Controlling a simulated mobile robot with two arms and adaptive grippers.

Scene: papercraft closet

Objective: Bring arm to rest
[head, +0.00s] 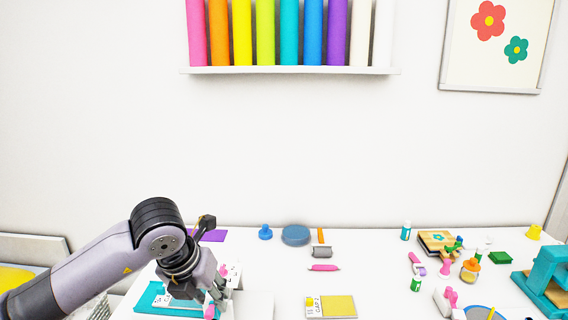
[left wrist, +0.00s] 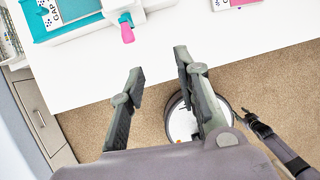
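My left arm comes in from the left in the head view, and its left gripper (head: 217,296) points down over the front left of the white table. In the left wrist view the two fingers of the left gripper (left wrist: 158,65) stand apart with nothing between them, seen against the table's edge and the carpet. The head view does not show my right gripper.
A teal tray (head: 150,298) with a card lies under my left arm. A pink-tipped lever (left wrist: 127,33) on a white device is close to the fingers. Small craft items and a teal machine (head: 545,278) stand on the right of the table (head: 385,270).

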